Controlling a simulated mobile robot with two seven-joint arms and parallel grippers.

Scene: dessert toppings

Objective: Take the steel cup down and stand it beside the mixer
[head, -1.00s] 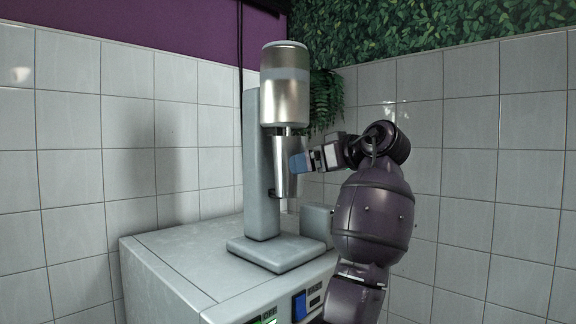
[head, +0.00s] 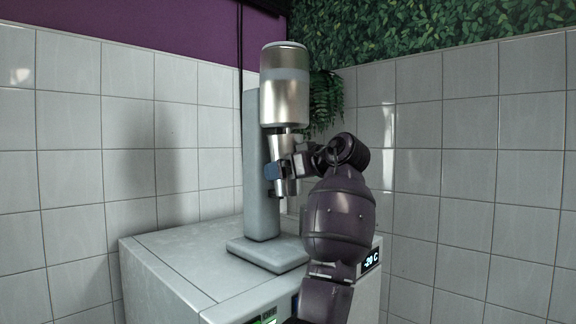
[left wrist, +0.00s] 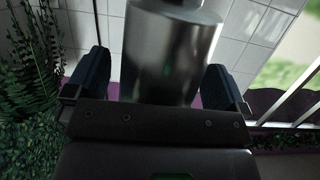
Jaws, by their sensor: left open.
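The steel cup (head: 280,147) hangs upright under the mixer's (head: 285,95) motor housing, in front of its grey column, above the base. My left gripper (head: 280,170) is at the cup from the right, with its near blue finger in front of the lower part of the cup. In the left wrist view the jaws (left wrist: 155,85) stand apart. A shiny steel cylinder (left wrist: 165,60) shows between them; I cannot tell whether it is the cup or the housing. My right gripper is not in view.
The mixer's base (head: 268,256) stands on a white cabinet (head: 165,262) with a lit display (head: 371,259). The cabinet top left of the base is clear. Tiled walls close in behind and right. A hanging plant (head: 326,103) is behind the mixer.

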